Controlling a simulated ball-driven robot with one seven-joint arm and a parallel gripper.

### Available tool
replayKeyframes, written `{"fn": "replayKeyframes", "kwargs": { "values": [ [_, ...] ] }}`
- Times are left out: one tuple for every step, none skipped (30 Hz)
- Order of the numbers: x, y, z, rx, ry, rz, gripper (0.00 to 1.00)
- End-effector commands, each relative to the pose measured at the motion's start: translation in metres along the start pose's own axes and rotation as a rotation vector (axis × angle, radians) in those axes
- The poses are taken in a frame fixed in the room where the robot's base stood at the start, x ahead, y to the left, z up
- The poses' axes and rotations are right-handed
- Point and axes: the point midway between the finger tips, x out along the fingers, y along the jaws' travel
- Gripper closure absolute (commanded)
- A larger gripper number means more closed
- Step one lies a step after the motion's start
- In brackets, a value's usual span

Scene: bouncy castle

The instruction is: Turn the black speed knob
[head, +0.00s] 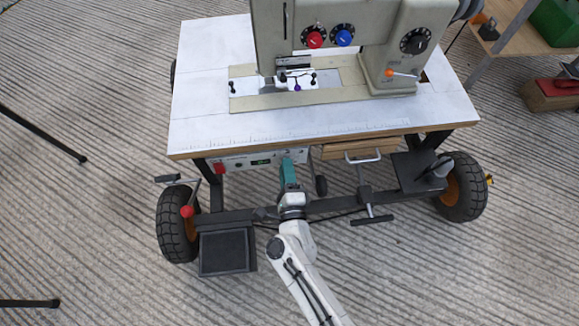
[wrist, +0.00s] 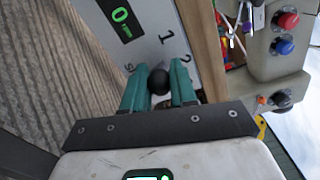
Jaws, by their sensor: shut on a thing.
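The black speed knob (wrist: 158,82) is a small dark round knob on a pale panel, with printed numbers around it, in the wrist view. My gripper (wrist: 159,68) has teal fingers, one on each side of the knob, and is shut on it. In the head view my gripper (head: 287,164) reaches the front of the white control box (head: 236,158) under the table edge. It hides the speed knob there.
A sewing machine (head: 350,60) with red, blue and black dials stands on the white table (head: 210,90). Wheels (head: 178,225), a pedal plate (head: 225,250) and a wooden drawer (head: 358,150) surround the arm. Open floor lies in front.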

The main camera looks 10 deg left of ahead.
Motion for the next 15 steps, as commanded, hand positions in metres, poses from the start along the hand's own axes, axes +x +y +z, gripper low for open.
{"fn": "replayKeyframes", "kwargs": {
  "values": [
    [-0.0004, 0.0001, 0.0023, -0.036, -0.002, 0.002, 1.0],
    [-0.0004, 0.0007, 0.0028, -0.057, -0.002, 0.002, 1.0],
    [-0.0004, 0.0015, 0.0034, -0.085, -0.002, 0.002, 1.0],
    [-0.0003, 0.0019, 0.0039, -0.103, -0.002, 0.002, 1.0],
    [-0.0001, 0.0021, 0.0044, -0.121, -0.002, 0.002, 1.0],
    [-0.0001, 0.0026, 0.0048, -0.142, -0.002, 0.002, 1.0],
    [-0.0001, 0.0031, 0.005, -0.158, -0.002, 0.002, 1.0],
    [-0.0002, 0.0036, 0.0051, -0.172, -0.001, 0.002, 1.0],
    [-0.0003, 0.0041, 0.0055, -0.19, -0.001, 0.002, 1.0],
    [-0.0003, 0.0045, 0.0057, -0.201, -0.001, 0.002, 1.0],
    [-0.0004, 0.0047, 0.006, -0.211, -0.001, 0.002, 1.0],
    [-0.0004, 0.0052, 0.0063, -0.224, -0.001, 0.002, 1.0],
    [-0.0005, 0.0055, 0.0065, -0.232, -0.001, 0.002, 1.0],
    [-0.0005, 0.0058, 0.0067, -0.239, -0.002, 0.002, 1.0],
    [-0.0006, 0.0062, 0.0068, -0.247, -0.002, 0.003, 1.0]
  ]
}}
